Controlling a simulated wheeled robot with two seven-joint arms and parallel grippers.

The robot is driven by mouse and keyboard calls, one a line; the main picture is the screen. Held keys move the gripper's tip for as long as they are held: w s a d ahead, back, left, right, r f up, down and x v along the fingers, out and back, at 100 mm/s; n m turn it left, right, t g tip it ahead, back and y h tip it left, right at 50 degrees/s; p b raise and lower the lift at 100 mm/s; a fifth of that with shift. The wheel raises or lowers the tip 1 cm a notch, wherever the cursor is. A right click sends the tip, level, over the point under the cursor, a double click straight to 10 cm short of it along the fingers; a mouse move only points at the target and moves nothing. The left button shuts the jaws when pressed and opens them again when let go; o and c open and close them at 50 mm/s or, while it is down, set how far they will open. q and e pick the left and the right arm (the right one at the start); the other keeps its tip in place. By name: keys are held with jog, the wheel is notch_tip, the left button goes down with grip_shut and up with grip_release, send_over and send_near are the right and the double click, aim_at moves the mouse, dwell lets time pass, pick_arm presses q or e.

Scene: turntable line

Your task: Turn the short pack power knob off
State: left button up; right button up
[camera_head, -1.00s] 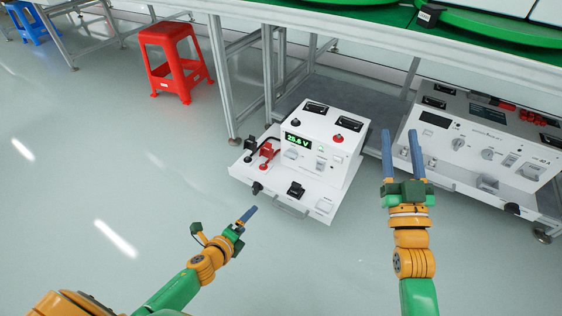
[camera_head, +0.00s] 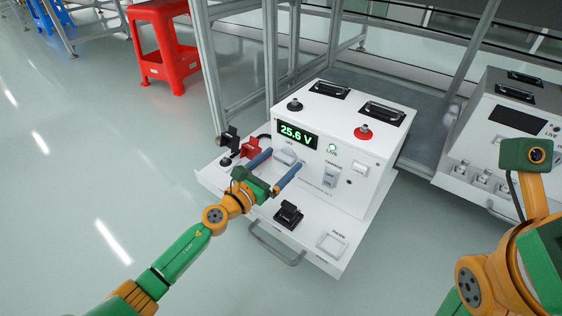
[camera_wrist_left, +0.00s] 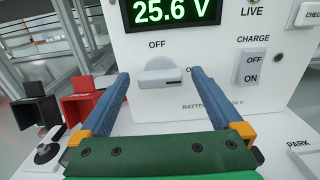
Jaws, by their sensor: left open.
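The short pack (camera_head: 345,180) is a white box with a lit green 25.6 V display. Its power knob (camera_head: 287,156) is on the front face below the display, and it also shows in the left wrist view (camera_wrist_left: 160,72). The knob's bar lies level, with a dark mark toward its right end, the side of the partly hidden ON label; OFF is printed above. My left gripper (camera_head: 280,164) is open in front of the panel, its blue fingers on either side of the knob, not closed on it. My right gripper is out of view; part of its arm shows at right.
A charge switch (camera_head: 330,178) sits right of the knob. Black and red connectors (camera_head: 250,147) stand at the left of the shelf. A black plug (camera_head: 289,214) and a front handle (camera_head: 275,245) are close by. Another white unit (camera_head: 500,140) is at right.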

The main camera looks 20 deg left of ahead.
pick_arm(q)
jog(key=shift+w+d, duration=0.15)
jog(key=shift+w, duration=0.25)
jog(key=c, duration=1.4)
